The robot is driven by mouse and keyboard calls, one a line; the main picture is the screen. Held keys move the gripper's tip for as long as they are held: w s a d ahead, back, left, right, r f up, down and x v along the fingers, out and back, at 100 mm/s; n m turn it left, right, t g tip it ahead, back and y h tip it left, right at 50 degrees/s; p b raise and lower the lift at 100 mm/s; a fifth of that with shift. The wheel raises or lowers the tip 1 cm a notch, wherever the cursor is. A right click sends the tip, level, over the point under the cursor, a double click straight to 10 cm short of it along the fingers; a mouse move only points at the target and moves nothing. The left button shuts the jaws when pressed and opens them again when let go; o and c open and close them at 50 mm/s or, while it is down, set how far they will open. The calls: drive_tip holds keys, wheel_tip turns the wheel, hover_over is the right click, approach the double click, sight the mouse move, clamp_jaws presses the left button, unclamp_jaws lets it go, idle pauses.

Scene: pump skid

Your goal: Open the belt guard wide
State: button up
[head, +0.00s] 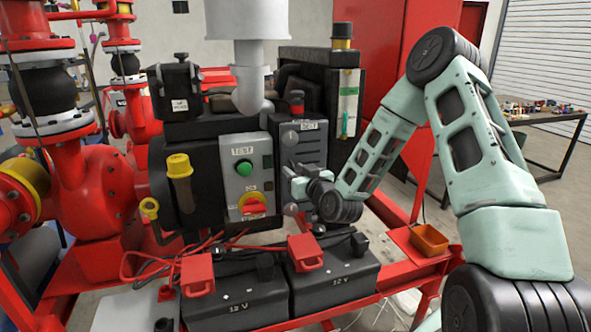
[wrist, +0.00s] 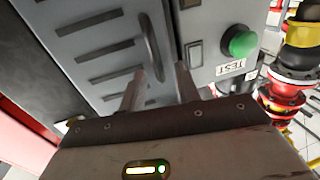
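The belt guard (head: 312,150) appears to be the grey slotted panel on the engine's front, right of the control box. In the wrist view the slotted panel (wrist: 95,45) fills the upper left and looks closed. A dark upright bar handle (wrist: 151,45) stands on it near its right edge. My gripper (head: 293,180) is at the lower part of the panel. In the wrist view my gripper (wrist: 160,72) has its two fingers apart, with the handle's lower end between them. I cannot tell whether either finger touches the handle. In the head view my gripper hides the handle.
The control box (head: 246,175) with a green button (wrist: 240,43) and a red switch sits just left of the panel. Two black batteries (head: 335,275) with red clamps lie below. An orange tray (head: 429,240) is at the lower right. A red post stands behind my arm.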

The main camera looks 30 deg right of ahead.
drive_tip(key=shift+w, duration=0.1)
clamp_jaws()
